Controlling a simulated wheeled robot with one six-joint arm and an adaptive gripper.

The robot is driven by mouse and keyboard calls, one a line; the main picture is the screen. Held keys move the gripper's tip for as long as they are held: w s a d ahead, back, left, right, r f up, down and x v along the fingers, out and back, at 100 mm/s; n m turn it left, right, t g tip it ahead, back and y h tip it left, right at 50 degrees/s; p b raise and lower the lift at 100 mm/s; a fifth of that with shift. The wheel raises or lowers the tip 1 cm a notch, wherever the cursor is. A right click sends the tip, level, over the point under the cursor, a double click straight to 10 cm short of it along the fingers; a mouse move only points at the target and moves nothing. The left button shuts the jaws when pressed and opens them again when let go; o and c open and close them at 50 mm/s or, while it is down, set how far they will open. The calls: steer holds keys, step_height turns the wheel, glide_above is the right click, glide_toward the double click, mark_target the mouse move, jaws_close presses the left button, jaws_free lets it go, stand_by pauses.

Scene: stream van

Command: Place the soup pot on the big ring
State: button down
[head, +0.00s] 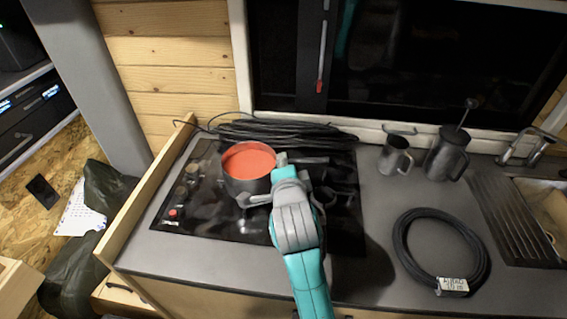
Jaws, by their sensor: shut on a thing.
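The soup pot (236,184) is a dark round pot filled with orange-red soup. It is upright over the back middle of the black hob (205,222). My gripper (263,181) comes from the front right and is shut on the pot's right side. The exact grip point is partly hidden by the fingers. I cannot tell whether the pot's base touches the hob. Dark burner parts show to the right of my gripper. The big ring cannot be made out clearly; the pot and my arm cover the middle of the hob.
A coiled black cable (285,133) lies along the hob's back edge. A metal mug (395,157) and a dark jug (446,155) stand right of the hob. A labelled cable coil (404,250) lies on the right counter, near the sink (550,205). A wooden edge (145,200) bounds the left.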

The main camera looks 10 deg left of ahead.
steer(key=shift+r, duration=0.1)
steer(key=c, duration=1.6)
jaws_free()
steer(key=o, duration=0.4)
steer(key=shift+s, duration=0.15)
steer(key=v, duration=1.1)
steer(key=shift+s+r, duration=0.1)
steer(key=shift+s, duration=0.25)
